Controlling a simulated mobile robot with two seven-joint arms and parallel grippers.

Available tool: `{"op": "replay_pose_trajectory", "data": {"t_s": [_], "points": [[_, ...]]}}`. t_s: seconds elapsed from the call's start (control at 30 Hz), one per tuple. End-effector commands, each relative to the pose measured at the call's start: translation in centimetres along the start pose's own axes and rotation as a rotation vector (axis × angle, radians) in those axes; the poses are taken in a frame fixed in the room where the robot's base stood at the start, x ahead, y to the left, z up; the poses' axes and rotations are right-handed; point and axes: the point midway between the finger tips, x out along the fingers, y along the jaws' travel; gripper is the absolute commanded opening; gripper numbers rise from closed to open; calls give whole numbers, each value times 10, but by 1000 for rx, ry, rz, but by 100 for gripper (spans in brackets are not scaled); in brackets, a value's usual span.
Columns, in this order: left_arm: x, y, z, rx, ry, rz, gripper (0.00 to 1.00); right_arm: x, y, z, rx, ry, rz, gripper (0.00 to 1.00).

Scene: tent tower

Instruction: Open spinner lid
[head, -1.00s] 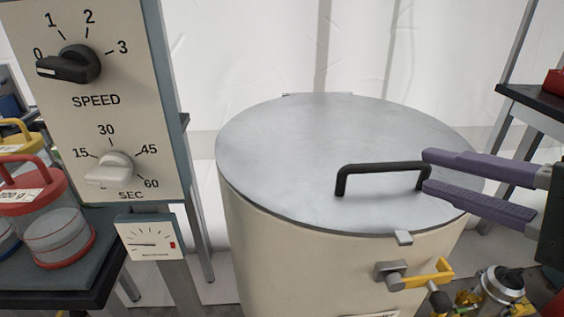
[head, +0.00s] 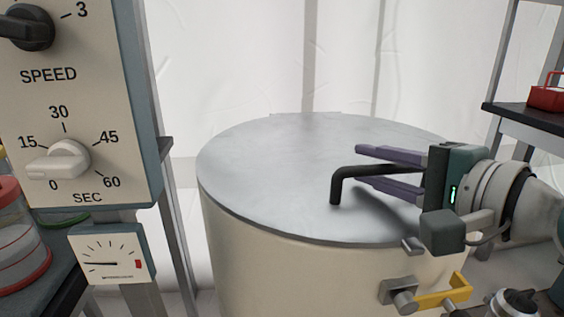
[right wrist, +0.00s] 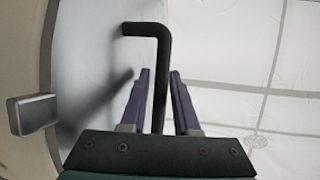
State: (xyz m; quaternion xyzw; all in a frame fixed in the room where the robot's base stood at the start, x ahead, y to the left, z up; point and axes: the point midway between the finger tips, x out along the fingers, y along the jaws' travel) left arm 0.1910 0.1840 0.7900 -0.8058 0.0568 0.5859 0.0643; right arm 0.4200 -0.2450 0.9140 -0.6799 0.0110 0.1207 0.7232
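The spinner's round grey metal lid (head: 290,180) lies flat and closed on the cream drum (head: 270,275). A black bar handle (head: 345,175) stands on the lid's right front part. My right gripper (head: 362,167) comes in from the right, its purple fingers on either side of the handle bar. In the right wrist view, the handle (right wrist: 158,50) runs between the two fingers (right wrist: 160,72), with narrow gaps showing beside it. The fingers look open around it. The gripper body hides the handle's right end. My left gripper is out of view.
A yellow-handled latch (head: 440,292) sits on the drum's front, below a small grey tab (head: 413,246) at the rim. The control panel (head: 85,130) with speed and seconds knobs stands at left, a gauge (head: 112,253) below it. A dark shelf (head: 530,118) is at right.

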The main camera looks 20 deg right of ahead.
Motion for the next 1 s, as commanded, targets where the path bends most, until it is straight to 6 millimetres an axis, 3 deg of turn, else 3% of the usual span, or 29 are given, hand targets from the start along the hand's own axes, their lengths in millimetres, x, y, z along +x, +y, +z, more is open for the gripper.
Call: {"op": "replay_pose_trajectory", "data": {"t_s": [0.4,0.67,1.0], "points": [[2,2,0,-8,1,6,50,10,0,0,-1,0,1,30],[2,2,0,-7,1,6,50,10,0,0,-1,0,1,2],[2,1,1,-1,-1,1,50,10,0,0,-1,0,1,0]]}}
